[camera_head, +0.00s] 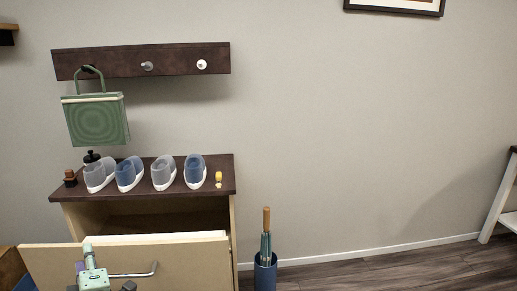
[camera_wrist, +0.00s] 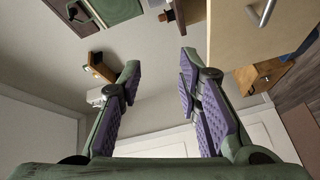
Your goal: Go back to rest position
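My gripper (camera_wrist: 160,67) is open and empty in the wrist view, with its two purple-padded fingers apart and nothing between them. In the head view, green parts of my arm or gripper (camera_head: 94,280) show at the bottom left, in front of the cabinet's light wood front panel (camera_head: 195,265). The panel stands out from the cabinet, and a white inner edge shows behind it. Its metal handle (camera_head: 140,274) is just right of my arm. In the wrist view the handle (camera_wrist: 262,12) is at the upper right, apart from my fingers.
Several shoes (camera_head: 163,172) and a small yellow item (camera_head: 218,178) stand on the cabinet's dark top (camera_head: 225,165). A green bag (camera_head: 97,120) hangs from the wall rack (camera_head: 115,62). A blue stand (camera_head: 265,272) holds long items at the cabinet's right. Floor further right (camera_head: 400,270) is clear.

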